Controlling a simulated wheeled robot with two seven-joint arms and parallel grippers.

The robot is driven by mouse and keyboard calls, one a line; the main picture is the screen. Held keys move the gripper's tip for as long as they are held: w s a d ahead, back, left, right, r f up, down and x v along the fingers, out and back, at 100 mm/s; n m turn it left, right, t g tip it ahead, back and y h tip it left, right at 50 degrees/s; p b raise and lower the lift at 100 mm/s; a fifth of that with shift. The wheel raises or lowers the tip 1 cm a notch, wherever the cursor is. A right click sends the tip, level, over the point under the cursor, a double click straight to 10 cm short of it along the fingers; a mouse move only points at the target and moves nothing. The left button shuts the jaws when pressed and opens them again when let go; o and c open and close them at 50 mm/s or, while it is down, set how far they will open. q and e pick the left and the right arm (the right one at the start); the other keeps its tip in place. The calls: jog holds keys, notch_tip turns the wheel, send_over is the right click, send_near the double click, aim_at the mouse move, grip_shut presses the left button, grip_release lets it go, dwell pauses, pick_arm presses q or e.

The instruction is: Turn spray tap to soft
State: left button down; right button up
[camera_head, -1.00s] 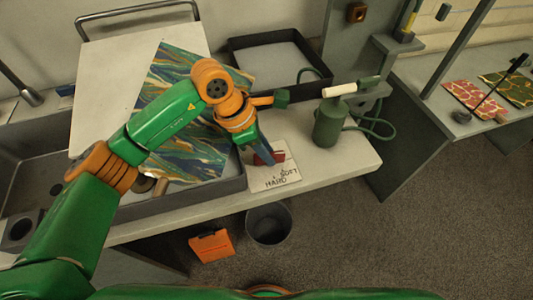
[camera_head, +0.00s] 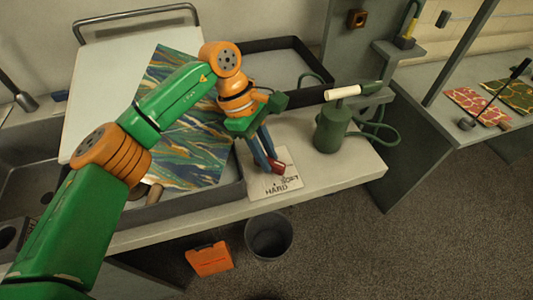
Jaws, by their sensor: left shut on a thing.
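The spray tap shows as a red handle (camera_head: 278,167) on a pale square plate (camera_head: 260,187) at the front edge of the bench. The plate carries the words SOFT, at its right, and HARD, nearer its front edge. My left gripper (camera_head: 270,167) reaches down from above with its two blue-grey fingers shut on the red handle. The fingers cover part of the handle, so I cannot tell exactly which word it points to. My right gripper is not in view.
A green pump sprayer (camera_head: 330,128) with a hose stands close to the right of the plate. A dark tray (camera_head: 238,190) with a marbled sheet (camera_head: 190,150) lies left. An empty black tray (camera_head: 310,85) sits behind. A bucket (camera_head: 269,238) and orange box (camera_head: 209,259) stand on the floor.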

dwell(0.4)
pick_arm(q)
jog(key=c, duration=0.7)
grip_release()
jog(key=v, duration=0.7)
